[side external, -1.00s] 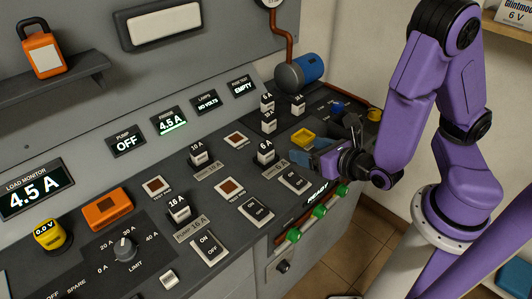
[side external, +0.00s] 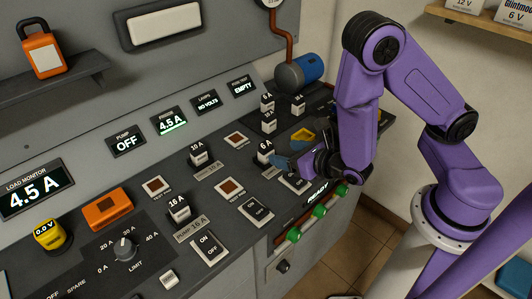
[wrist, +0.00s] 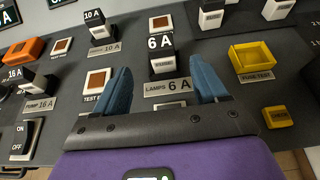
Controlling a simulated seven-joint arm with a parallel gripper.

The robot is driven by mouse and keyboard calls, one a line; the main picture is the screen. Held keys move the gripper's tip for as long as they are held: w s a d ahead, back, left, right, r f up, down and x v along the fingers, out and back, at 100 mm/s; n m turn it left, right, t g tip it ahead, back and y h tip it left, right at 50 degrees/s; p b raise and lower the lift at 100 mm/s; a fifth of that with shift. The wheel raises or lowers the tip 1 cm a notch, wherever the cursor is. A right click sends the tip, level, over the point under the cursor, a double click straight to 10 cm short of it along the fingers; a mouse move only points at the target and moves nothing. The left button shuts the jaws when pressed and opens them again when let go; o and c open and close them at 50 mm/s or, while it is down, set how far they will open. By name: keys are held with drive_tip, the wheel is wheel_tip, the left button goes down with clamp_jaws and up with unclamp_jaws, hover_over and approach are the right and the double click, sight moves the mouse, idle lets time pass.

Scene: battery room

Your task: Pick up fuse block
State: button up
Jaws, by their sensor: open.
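A white fuse block with a black top marked 6 A (side external: 265,148) stands upright in the panel, also seen in the wrist view (wrist: 162,63) behind a LAMPS 6 A label. My gripper (wrist: 162,82) is open and empty, its blue fingers pointing toward this block, one to each side of it in the wrist view. I cannot tell whether they touch it. In the side view my gripper (side external: 282,162) is just right of the block. Similar blocks are the 10 A (side external: 198,154) and 16 A (side external: 179,208), both standing in the panel.
Several more blocks (side external: 268,103) stand behind, near a blue cylinder (side external: 308,68). A yellow square tray (wrist: 254,58) is right of the 6 A block. Switches (side external: 208,248), an orange block (side external: 108,209) and a LIMIT knob (side external: 124,248) fill the left panel.

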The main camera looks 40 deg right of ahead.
sight(262, 146)
drive_tip(key=x, duration=1.1)
drive_tip(key=shift+r, duration=0.1)
drive_tip(key=c, duration=1.1)
